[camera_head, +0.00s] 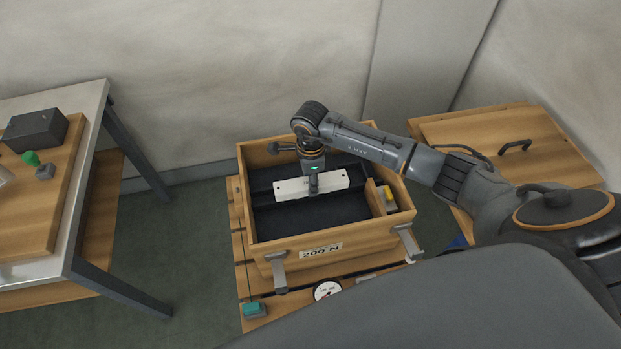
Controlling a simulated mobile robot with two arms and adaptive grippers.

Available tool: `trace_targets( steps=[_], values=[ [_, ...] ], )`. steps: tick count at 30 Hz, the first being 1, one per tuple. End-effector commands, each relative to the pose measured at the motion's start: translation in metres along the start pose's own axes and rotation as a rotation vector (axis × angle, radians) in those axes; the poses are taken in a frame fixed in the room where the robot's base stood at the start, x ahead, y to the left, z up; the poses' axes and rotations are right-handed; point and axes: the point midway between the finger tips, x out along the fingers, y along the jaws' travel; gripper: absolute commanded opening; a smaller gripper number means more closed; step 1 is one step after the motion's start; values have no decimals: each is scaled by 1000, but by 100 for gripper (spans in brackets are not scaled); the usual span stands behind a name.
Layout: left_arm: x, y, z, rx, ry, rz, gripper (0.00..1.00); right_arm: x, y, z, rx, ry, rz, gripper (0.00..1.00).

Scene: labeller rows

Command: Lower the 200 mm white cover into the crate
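The white cover (291,188) is a long white bar lying crosswise inside the wooden crate (340,243), near its far half. The crate has a dark inside and a front label that reads about "200 N". My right gripper (313,188) points down into the crate at the middle of the cover and appears shut on it. The fingertips are small, and part of the cover is hidden behind them. I cannot tell whether the cover touches the crate floor. My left gripper is out of view.
A table (88,185) stands left; a wooden lid with a handle (515,146) lies right.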

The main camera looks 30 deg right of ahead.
Motion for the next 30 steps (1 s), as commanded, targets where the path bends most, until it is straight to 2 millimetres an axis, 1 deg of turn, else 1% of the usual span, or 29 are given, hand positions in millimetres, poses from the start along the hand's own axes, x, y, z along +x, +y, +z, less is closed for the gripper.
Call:
trace_targets(
  steps=[1, 30],
  values=[
    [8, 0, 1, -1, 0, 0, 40, 8, 0, 0, 0, 0, -1, 4],
    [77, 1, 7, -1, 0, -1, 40, 85, 0, 0, -1, 1, 0, 4]
  ],
)
